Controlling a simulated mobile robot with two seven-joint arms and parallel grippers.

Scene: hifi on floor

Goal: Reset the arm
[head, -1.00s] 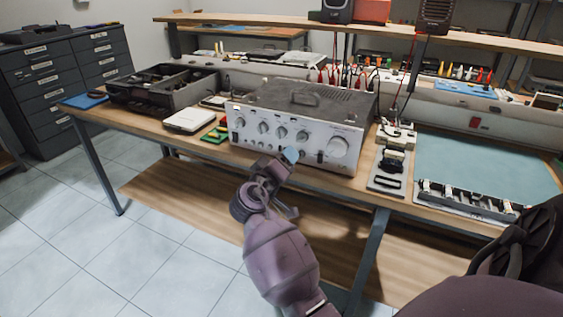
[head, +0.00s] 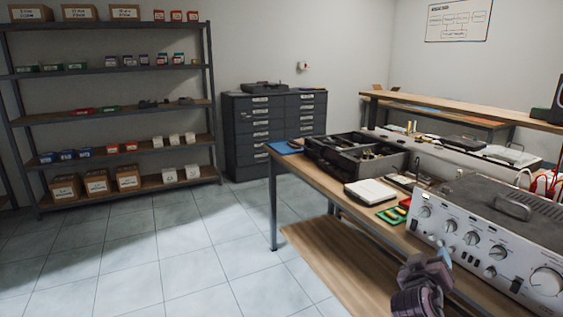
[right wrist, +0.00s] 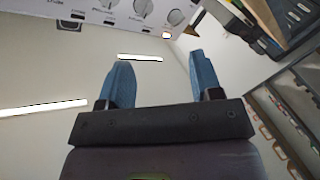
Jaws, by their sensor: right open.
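My right gripper (head: 437,268) is at the bottom right of the head view, in front of the lower front of the silver hi-fi amplifier (head: 478,243). In the right wrist view its two blue fingers (right wrist: 160,78) stand apart with nothing between them. The amplifier's knobbed front panel (right wrist: 118,12) shows at the top of that view, beyond the fingertips. I cannot tell the exact gap to it. My left gripper is out of view.
The workbench (head: 318,183) also bears a dark parts tray (head: 345,158), a white box (head: 370,191) and a green board (head: 393,214). Dark drawer cabinets (head: 270,128) and a loaded shelf rack (head: 110,112) stand behind. The tiled floor (head: 170,255) at left is clear.

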